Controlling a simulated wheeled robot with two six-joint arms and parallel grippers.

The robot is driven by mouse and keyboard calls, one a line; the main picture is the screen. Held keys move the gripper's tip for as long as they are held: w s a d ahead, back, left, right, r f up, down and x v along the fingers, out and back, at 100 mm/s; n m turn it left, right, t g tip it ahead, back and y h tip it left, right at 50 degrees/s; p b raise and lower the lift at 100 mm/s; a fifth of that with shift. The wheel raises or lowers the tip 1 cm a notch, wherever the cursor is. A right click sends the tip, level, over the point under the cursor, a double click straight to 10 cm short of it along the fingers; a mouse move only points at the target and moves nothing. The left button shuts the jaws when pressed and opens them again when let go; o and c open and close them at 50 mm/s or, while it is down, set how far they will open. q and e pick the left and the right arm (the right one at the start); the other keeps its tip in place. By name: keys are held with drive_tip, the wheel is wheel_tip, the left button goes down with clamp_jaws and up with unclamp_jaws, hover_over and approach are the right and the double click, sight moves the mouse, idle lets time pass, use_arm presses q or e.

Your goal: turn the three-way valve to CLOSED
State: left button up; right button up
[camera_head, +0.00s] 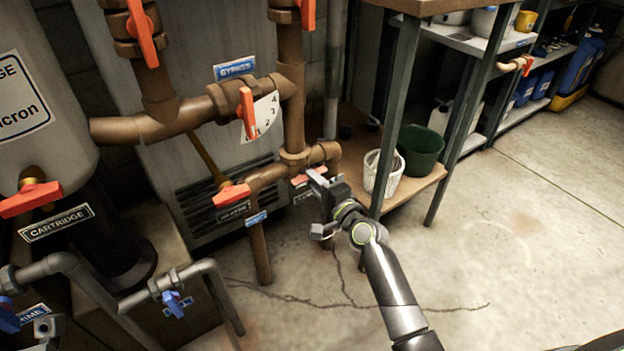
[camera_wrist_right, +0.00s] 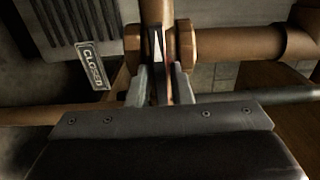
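The three-way valve sits low on the brown pipes, with a brown union body (camera_wrist_right: 182,45) in the right wrist view. In the right wrist view the handle, marked with a white arrow (camera_wrist_right: 156,52), lies between the two grey fingers of my right gripper (camera_wrist_right: 160,84). The fingers are close together on either side of it. A CLOSED tag (camera_wrist_right: 92,65) is left of the handle. The handle's lower part is hidden by the gripper. My left gripper is not in view.
Other orange handles are on the bypass valve (camera_head: 247,112), beside a numbered plate (camera_head: 265,118), and on the pipe to the left (camera_head: 231,195). A shelf leg (camera_head: 398,110), white basket (camera_head: 383,172) and green bucket (camera_head: 420,149) stand right. The floor (camera_head: 520,230) at right is clear.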

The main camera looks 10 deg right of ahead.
clamp_jaws()
